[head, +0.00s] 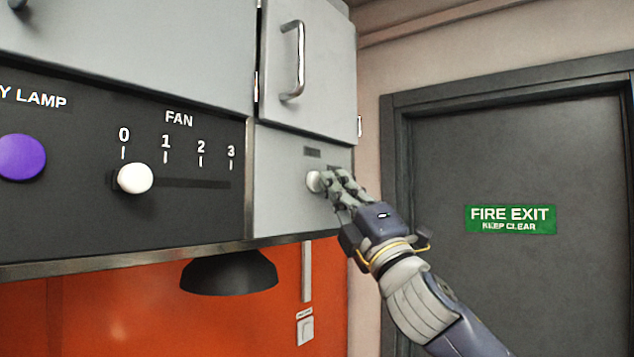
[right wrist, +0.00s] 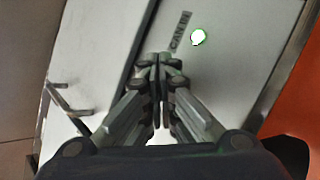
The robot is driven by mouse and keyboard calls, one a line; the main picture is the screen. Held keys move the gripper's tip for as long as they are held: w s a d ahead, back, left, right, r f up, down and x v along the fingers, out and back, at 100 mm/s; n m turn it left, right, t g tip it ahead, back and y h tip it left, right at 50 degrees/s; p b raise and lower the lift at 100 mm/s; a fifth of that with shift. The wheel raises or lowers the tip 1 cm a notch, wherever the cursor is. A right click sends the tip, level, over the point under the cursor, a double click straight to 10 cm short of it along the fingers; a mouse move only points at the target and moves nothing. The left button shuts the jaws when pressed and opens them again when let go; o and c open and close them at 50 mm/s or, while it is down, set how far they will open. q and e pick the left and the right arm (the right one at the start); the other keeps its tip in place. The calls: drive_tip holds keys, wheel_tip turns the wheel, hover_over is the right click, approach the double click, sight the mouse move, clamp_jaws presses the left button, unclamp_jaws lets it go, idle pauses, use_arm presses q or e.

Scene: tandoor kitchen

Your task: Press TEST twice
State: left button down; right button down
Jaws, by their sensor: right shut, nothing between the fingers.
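A white round button (head: 314,181) sits on the light grey panel (head: 275,205) under a small dark label (head: 312,153). No readable TEST label shows in either view. My right gripper (head: 329,181) is shut and empty, with its fingertips close to the right side of the button in the head view. In the right wrist view the fingertips (right wrist: 157,62) are beside the label, which seems to start with "CAN", and the bright white button (right wrist: 198,37) lies up and right of them. I cannot tell whether the fingertips touch the panel. My left gripper is not in view.
Left of the panel is a dark board with a FAN slider, its white knob (head: 135,178) at 0, and a purple button (head: 21,157). A cupboard handle (head: 293,60) juts out above. A black lamp shade (head: 229,273) hangs below. A fire exit door (head: 590,150) is at right.

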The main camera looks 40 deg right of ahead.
drive_tip(key=shift+w+a+p, duration=0.15)
drive_tip(key=shift+w+p, duration=0.15)
drive_tip(key=shift+w, duration=0.15)
idle(0.5)
drive_tip(key=shift+s, duration=0.2)
drive_tip(key=shift+s+d+b, duration=0.2)
drive_tip(key=shift+s+b, duration=0.25)
drive_tip(key=shift+s, duration=0.2)
drive_tip(key=s+b, duration=0.1)
drive_tip(key=s, duration=0.1)
drive_tip(key=s+d+b, duration=0.1)
drive_tip(key=s+b, duration=0.1)
drive_tip(key=shift+s+d, duration=0.2)
drive_tip(key=shift+s, duration=0.2)
